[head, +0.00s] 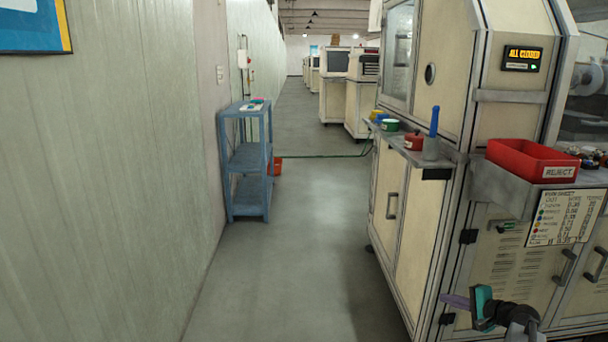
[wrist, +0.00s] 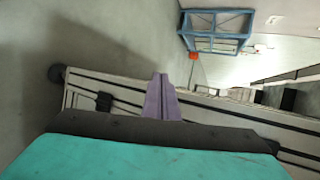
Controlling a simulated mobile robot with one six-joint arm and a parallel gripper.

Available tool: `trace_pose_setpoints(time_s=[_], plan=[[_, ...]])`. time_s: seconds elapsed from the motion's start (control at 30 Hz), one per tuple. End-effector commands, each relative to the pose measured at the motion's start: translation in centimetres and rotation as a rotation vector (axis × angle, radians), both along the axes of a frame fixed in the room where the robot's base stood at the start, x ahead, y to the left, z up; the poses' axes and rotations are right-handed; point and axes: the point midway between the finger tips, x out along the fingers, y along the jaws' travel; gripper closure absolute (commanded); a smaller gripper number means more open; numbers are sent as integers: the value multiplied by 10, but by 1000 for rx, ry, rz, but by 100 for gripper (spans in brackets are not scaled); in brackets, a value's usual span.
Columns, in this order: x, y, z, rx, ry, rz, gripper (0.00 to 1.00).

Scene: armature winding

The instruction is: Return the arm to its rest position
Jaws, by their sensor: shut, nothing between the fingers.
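My gripper (head: 446,300) is low at the bottom right of the head view, in front of the lower doors of the cream machine (head: 421,207). Its purple fingers are together, with nothing between them. In the wrist view the closed fingers (wrist: 161,98) point up the picture past the teal and dark gripper body. Part of the cream machine (wrist: 90,92) lies behind them there. My arm shows only in part at the bottom edge of the head view.
A green cable (head: 325,156) crosses the aisle. A red reject tray (head: 530,160) and a ledge with a blue-handled tool (head: 433,122) jut from the machine.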

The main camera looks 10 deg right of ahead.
Motion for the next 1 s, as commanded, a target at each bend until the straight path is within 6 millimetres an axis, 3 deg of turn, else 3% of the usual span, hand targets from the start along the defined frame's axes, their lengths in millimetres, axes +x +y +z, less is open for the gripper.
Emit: trace_pose_setpoints(time_s=[0.03, 0.27, 0.47, 0.7, 1.0], plan=[[-2, 26, -7, -10, 37, 38, 100], [-23, 124, -65, -83, 204, 210, 100], [-62, 206, -107, -162, 349, 382, 100], [-133, 290, -145, -274, 519, 610, 100], [-245, 361, -167, -438, 712, 912, 100]])
